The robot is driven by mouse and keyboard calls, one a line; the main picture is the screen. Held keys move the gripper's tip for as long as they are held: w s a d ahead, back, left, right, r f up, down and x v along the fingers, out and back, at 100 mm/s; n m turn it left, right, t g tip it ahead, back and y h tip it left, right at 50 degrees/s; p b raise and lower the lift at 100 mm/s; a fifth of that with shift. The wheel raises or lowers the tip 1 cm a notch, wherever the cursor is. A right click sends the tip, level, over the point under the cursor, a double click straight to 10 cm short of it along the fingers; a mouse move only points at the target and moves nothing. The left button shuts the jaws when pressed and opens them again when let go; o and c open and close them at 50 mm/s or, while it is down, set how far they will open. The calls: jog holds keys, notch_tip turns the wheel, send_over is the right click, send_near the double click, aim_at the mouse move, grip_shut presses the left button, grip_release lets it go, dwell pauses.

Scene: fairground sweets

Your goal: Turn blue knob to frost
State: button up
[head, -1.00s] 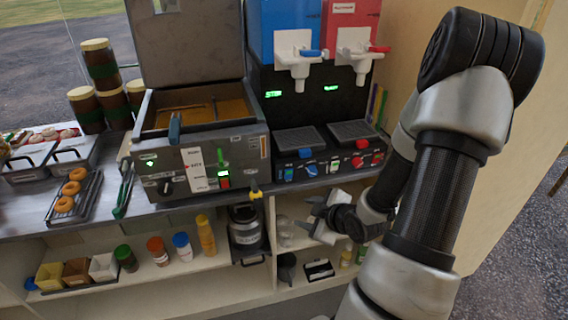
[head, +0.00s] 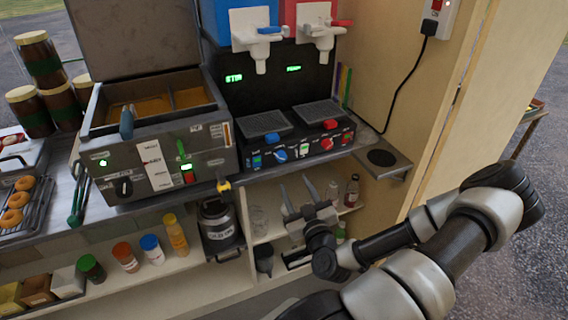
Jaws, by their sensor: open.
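The blue knob (head: 280,155) sits on the front panel of the black two-tank slush machine (head: 300,140), left of a red knob (head: 327,144). It is round with a light mark; its exact setting is too small to read. My gripper (head: 297,188) is open and empty, fingers pointing up, below and slightly right of the blue knob, in front of the shelf. It is apart from the knob and touches nothing that I can see.
The fryer (head: 160,165) stands left of the machine, with a yellow-tipped tap (head: 223,186) sticking out in front. A small side shelf (head: 383,163) juts out at right. Bottles (head: 352,190) stand on the shelf behind my gripper.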

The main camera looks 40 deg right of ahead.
aim_at(283, 159)
jog(key=x, duration=1.1)
jog(key=shift+w+d+f, duration=0.1)
jog(key=shift+w, duration=0.15)
jog(key=c, duration=1.1)
jog(key=shift+o, duration=0.2)
